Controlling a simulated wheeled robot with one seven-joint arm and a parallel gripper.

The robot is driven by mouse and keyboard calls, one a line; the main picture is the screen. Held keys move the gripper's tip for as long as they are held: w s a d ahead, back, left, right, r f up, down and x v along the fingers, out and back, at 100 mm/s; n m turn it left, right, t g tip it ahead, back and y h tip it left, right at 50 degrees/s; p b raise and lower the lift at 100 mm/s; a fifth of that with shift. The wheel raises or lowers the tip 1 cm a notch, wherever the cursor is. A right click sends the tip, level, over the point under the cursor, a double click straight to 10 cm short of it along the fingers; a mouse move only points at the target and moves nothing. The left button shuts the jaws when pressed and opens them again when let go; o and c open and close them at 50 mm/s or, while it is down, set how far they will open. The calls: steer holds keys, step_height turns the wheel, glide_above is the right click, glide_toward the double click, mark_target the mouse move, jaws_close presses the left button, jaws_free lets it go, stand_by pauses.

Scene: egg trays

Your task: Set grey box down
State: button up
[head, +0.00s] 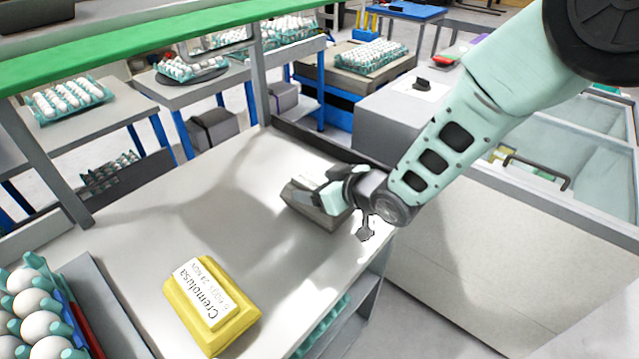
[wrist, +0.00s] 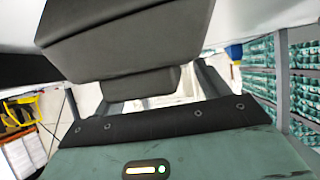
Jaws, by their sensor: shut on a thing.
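The grey box (head: 306,208) is at the right part of the grey table (head: 150,230), tilted in the head view. My gripper (head: 335,196) is shut on it from the right side. The fingers partly cover the box's right end. I cannot tell whether the box's underside touches the table or hangs just above it. In the wrist view, a dark grey blocky shape (wrist: 130,40), which seems to be the box, fills the upper middle. The fingertips are not clear there.
A yellow "Cremolusa" egg box (head: 211,305) lies at the table's front. A tray of white eggs (head: 35,315) stands at the lower left. A green-topped rail (head: 150,40) runs behind the table. The table's middle is clear. A large pale cabinet (head: 480,250) stands to the right.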

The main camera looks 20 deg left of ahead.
steer(key=o, duration=1.4)
steer(key=shift+c, duration=0.2)
steer(key=shift+d, duration=0.15)
steer(key=s+d+r+m+h+b, duration=0.1)
steer(key=s+d+r+h, duration=0.1)
steer(key=s+d+r, duration=0.3)
steer(key=s+d+m+g+h+b, duration=0.1)
steer(key=s+d+h, duration=0.1)
steer(key=d, duration=0.6)
steer(key=s+d+r+m+h, duration=0.1)
steer(key=s+d+r+h, duration=0.1)
steer(key=s+d+r, duration=0.3)
steer(key=s+d+m+g+h, duration=0.1)
steer(key=s+d+g+h, duration=0.3)
steer(key=s+d, duration=0.8)
steer(key=shift+s+d+m+g, duration=0.15)
steer(key=shift+s+m+g, duration=0.25)
steer(key=shift+s, duration=0.45)
